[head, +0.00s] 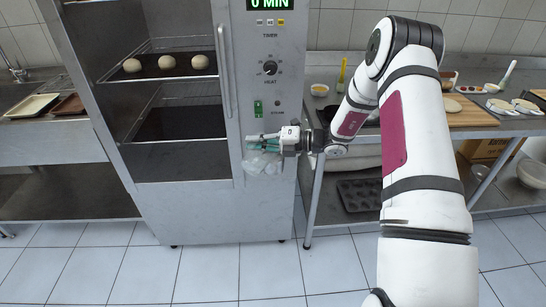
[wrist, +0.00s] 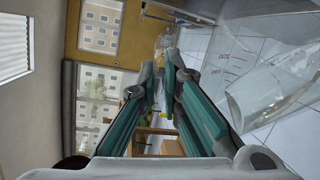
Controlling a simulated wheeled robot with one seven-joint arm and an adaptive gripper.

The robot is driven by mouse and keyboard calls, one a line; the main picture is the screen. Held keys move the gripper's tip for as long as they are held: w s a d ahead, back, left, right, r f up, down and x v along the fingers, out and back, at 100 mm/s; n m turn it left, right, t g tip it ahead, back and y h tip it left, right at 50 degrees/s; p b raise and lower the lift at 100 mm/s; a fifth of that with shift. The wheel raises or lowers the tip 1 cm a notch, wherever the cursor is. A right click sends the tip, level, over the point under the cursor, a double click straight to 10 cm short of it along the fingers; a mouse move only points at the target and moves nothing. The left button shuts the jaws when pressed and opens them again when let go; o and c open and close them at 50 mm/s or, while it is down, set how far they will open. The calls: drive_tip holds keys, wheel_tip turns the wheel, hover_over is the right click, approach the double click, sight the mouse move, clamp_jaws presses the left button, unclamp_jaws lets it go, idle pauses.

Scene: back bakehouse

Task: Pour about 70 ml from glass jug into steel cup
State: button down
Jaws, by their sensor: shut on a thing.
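My gripper (head: 256,140) is in front of the oven in the head view. It is shut on the clear glass jug (head: 262,165), which hangs at and below the fingers. In the wrist view the fingers (wrist: 165,78) close towards a glass part, and the jug's clear wall (wrist: 270,85) with dark measuring marks fills the right side. The jug looks tilted in the wrist view, but that camera is itself turned. How much liquid it holds cannot be told. I cannot make out the steel cup in either view.
The steel oven (head: 190,195) stands close behind my gripper, with pale buns (head: 166,62) on its upper rack. A counter on the right bears a small bowl (head: 319,90), a wooden board (head: 470,112) and several small dishes. Trays (head: 32,105) lie on the left counter. The tiled floor in front is clear.

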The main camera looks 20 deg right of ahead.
sight(245, 159)
drive_tip(key=shift+w+d+r, duration=0.1)
drive_tip(key=shift+w+d, duration=0.05)
drive_tip(key=s+a+f+n+p, duration=0.1)
drive_tip(key=s+a+f+n+h+p, duration=0.1)
drive_tip(key=a, duration=0.1)
drive_tip(key=shift+s, duration=0.2)
drive_tip(key=shift+a+f+h, duration=0.1)
drive_tip(key=shift+f+h, duration=0.05)
drive_tip(key=shift+h, duration=0.15)
drive_tip(key=shift+s+a+n+p, duration=0.2)
drive_tip(key=shift+a+n+p, duration=0.25)
drive_tip(key=shift+n+p, duration=0.2)
drive_tip(key=shift+a+f+n+h, duration=0.1)
drive_tip(key=shift+f+n+h, duration=0.15)
drive_tip(key=shift+f+h, duration=0.25)
drive_tip(key=shift+s+a+f, duration=0.1)
drive_tip(key=shift+f, duration=0.05)
idle(0.8)
